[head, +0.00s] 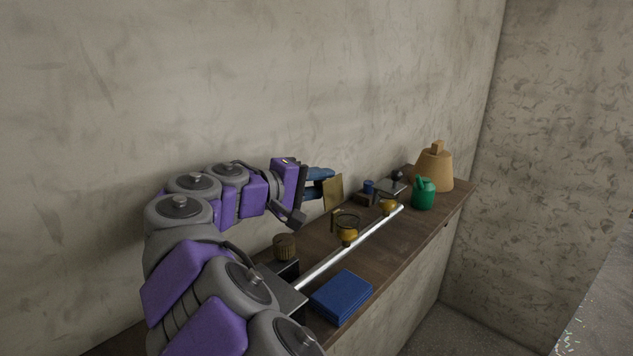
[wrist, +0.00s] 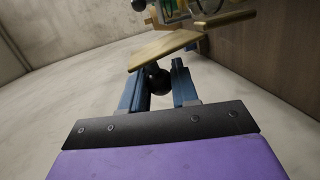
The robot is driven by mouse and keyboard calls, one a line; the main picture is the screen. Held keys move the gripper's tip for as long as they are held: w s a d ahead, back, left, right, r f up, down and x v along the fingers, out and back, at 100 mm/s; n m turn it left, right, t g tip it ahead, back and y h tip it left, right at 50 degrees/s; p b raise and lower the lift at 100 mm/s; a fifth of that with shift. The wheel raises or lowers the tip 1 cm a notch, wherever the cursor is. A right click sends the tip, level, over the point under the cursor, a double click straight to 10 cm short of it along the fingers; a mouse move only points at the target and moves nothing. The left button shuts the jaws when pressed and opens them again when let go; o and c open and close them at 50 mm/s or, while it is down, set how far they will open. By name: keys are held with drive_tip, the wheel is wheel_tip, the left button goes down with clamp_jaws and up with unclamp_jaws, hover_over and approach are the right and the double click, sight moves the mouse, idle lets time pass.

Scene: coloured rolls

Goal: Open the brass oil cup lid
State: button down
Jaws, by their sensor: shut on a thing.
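The brass lid (head: 333,193) is a flat plate standing steeply tilted at my fingertips, behind and above the nearer oil cup. It also shows in the wrist view (wrist: 165,48), with a dark round knob (wrist: 157,80) on its near side. My gripper (head: 321,181) comes in from the left with blue fingers. In the wrist view its fingers (wrist: 159,72) lie on both sides of the knob, shut on it. The nearer oil cup (head: 348,236) has an amber bowl and an open dark rim. A small brass upright (head: 335,219) stands beside it, below the lid.
A silver rod (head: 335,255) runs along the wooden bench (head: 412,235). A second amber cup (head: 387,208), a green can (head: 424,194) and a tan bell-shaped object (head: 435,168) stand farther off. A ribbed brown knob (head: 284,246) and blue block (head: 342,297) are nearer. A wall stands behind.

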drive_tip(key=c, duration=1.3)
unclamp_jaws()
drive_tip(key=o, duration=0.4)
drive_tip(key=shift+w+d, duration=0.1)
drive_tip(key=shift+w, duration=0.2)
drive_tip(key=shift+s, duration=0.15)
drive_tip(key=shift+s+a, duration=0.25)
drive_tip(key=shift+a, duration=0.15)
drive_tip(key=b+v, duration=0.1)
drive_tip(key=v, duration=0.5)
drive_tip(key=shift+b, duration=0.3)
drive_tip(key=shift+s+a+r, duration=0.1)
drive_tip(key=shift+s+r, duration=0.05)
drive_tip(key=shift+s, duration=0.05)
